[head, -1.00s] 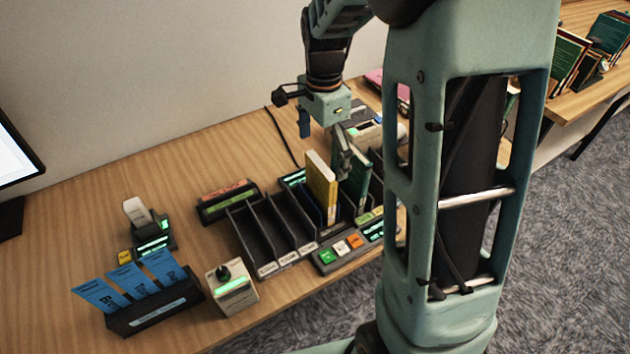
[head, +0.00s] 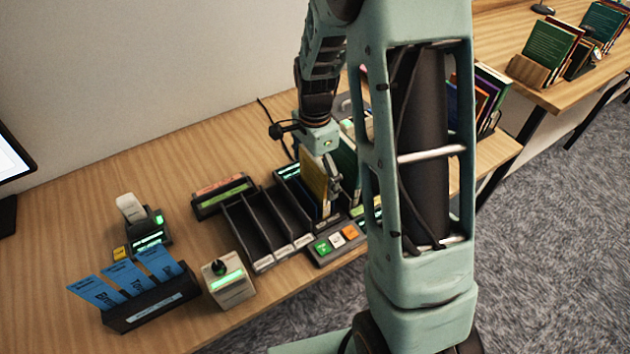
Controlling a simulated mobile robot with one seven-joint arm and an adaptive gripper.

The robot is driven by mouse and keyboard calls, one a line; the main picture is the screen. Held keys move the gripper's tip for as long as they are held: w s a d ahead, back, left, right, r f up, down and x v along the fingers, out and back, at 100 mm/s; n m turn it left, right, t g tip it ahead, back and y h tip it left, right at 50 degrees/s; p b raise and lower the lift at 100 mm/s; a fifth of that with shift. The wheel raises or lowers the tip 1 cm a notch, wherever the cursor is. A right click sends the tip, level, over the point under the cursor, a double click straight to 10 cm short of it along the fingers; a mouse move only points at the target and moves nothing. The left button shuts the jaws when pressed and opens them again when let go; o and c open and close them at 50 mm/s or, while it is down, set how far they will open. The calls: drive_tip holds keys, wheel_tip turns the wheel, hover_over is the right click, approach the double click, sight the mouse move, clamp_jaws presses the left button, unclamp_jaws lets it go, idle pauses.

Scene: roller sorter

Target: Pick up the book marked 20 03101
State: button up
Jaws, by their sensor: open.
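A yellow book (head: 313,176) stands upright in a slot of the dark slotted sorter (head: 262,236). A dark green book (head: 346,160) stands in the sorter to its right, partly behind my gripper and arm. I cannot read the number 20 03101 on either book. My gripper (head: 327,190) is open and points down at the yellow book. One finger shows at the book's right side, close to it; the other finger is hidden. I cannot tell whether the finger touches the book.
Left of the yellow book, several sorter slots are empty. A button panel (head: 337,241) sits at the front. A holder with blue cards (head: 152,314), a small box with a knob (head: 228,281) and a scanner-like device (head: 146,232) stand left. My own arm hides the sorter's right end.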

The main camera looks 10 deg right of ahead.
drive_tip(key=c, duration=1.5)
drive_tip(key=shift+r, duration=0.1)
